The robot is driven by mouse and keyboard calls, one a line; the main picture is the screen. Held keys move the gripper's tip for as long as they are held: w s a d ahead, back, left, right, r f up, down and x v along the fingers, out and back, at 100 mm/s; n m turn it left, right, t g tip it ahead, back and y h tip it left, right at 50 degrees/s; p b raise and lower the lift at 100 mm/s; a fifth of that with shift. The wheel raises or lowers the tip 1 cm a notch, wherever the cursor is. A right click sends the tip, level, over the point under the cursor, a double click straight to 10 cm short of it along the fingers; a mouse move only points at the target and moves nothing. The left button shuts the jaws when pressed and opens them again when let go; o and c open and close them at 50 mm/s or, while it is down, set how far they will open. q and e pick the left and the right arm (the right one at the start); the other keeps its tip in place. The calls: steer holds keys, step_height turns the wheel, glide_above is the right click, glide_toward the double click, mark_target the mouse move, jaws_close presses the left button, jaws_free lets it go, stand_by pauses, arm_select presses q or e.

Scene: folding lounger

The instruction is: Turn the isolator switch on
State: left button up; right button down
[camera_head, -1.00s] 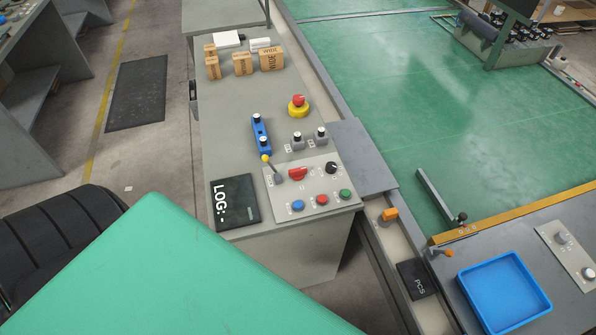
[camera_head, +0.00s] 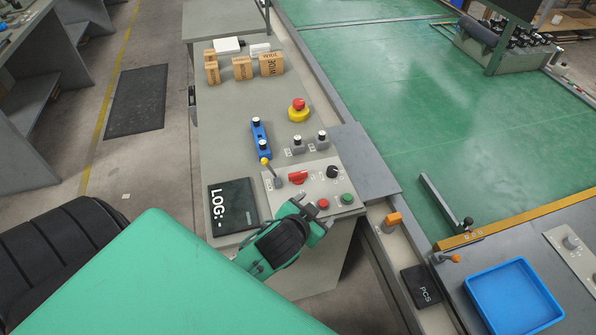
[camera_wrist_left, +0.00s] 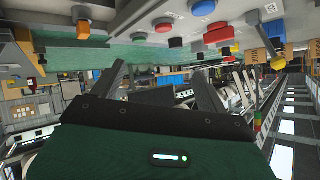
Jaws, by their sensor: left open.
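The isolator switch appears to be the red rotary handle (camera_head: 298,177) on the light grey control panel (camera_head: 318,186) at the front of the bench. My left gripper (camera_head: 309,207) is open and empty, at the panel's front edge, in front of and below the red handle in the picture. It hides the blue button. In the left wrist view the two fingers (camera_wrist_left: 160,85) stand apart with nothing between them. The panel's coloured controls are upside down above them, including a red block (camera_wrist_left: 218,34) that may be the handle. My right gripper is not in view.
Near the handle are a yellow-tipped lever (camera_head: 268,168), a black knob (camera_head: 332,172), a red button (camera_head: 323,204) and a green button (camera_head: 347,199). A black LOG board (camera_head: 233,206) lies left. A yellow-based emergency stop (camera_head: 298,112) and blue block (camera_head: 260,138) stand behind.

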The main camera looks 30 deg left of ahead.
arm_select(q)
steer(key=w+d+r+m+t+h, duration=0.3)
steer(key=w+r+t, duration=0.15)
steer(key=r, duration=0.25)
steer(key=w+d+r+m+t+h, duration=0.3)
steer(key=w+r, duration=0.2)
steer(key=r, duration=0.2)
steer(key=d+r+m+g+h, duration=0.2)
steer(key=d+r+m+h, duration=0.2)
steer(key=d+m+h, duration=0.25)
steer(key=m+g+y, duration=1.1)
steer(key=g+y, duration=0.1)
steer(key=g, duration=0.5)
glide_above(298, 173)
step_height(298, 173, down, 10)
steer(key=shift+h, duration=0.25)
step_height(298, 173, down, 12)
steer(key=p, duration=0.3)
steer(key=shift+f, duration=0.65)
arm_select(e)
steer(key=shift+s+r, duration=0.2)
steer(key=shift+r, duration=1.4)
